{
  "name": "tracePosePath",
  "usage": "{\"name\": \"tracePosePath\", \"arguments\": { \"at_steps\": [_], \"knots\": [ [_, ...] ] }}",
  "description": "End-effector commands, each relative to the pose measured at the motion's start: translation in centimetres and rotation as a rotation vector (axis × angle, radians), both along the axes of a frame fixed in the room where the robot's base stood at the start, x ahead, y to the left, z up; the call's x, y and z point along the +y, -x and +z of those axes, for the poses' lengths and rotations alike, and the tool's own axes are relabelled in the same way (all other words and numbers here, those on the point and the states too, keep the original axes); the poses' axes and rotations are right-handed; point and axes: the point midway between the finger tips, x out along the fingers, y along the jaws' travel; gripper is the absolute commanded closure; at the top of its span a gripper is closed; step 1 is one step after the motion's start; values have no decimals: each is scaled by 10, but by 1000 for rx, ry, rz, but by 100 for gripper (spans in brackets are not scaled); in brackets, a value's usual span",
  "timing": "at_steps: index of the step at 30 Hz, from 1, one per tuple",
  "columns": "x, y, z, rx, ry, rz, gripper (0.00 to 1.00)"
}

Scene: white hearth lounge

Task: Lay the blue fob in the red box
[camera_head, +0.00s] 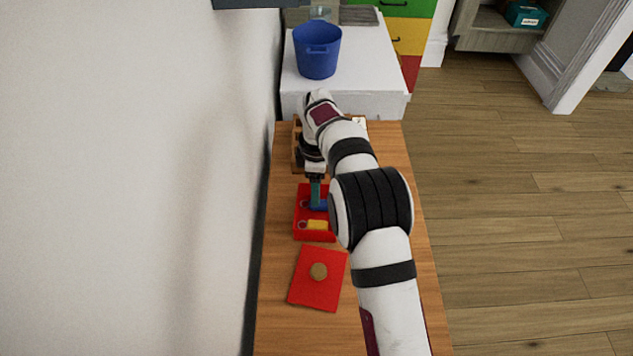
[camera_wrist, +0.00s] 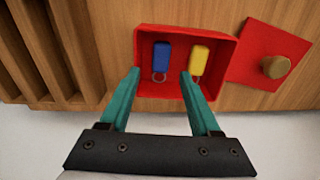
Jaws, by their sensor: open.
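The red box (camera_head: 298,228) sits without its lid on the wooden table; in the wrist view its rim (camera_wrist: 190,29) shows. The blue fob (camera_wrist: 162,58) lies on the box floor, its ring toward my gripper; it shows partly in the head view (camera_head: 321,207). A yellow fob (camera_wrist: 199,60) with a ring lies beside it in the box. My gripper (camera_wrist: 161,73) is open and empty at the box, its teal fingers appearing on either side of the blue fob, apart from it. In the head view my gripper (camera_head: 316,206) is partly hidden.
The red lid (camera_wrist: 254,57) with a round wooden knob (camera_wrist: 276,67) lies flat beside the box. A slatted wooden rack (camera_wrist: 47,50) stands on the box's other side. A blue bucket (camera_head: 316,55) stands on a white surface (camera_head: 370,75) beyond the table. A wall runs along the left.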

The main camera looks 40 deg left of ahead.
Motion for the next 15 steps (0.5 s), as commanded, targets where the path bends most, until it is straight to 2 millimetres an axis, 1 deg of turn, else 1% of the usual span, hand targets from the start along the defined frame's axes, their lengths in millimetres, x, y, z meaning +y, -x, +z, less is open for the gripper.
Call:
{"name": "tracePosePath", "arguments": {
  "at_steps": [2, 4, 9, 12, 15],
  "knots": [
    [1, -1, 8, -2, -2, 1, 36],
    [1, -1, 24, -4, -5, 1, 36],
    [1, -1, 76, -5, -5, 1, 36],
    [1, -1, 102, -3, -4, 0, 36],
    [1, -1, 120, -2, -3, 0, 36]
  ]
}}
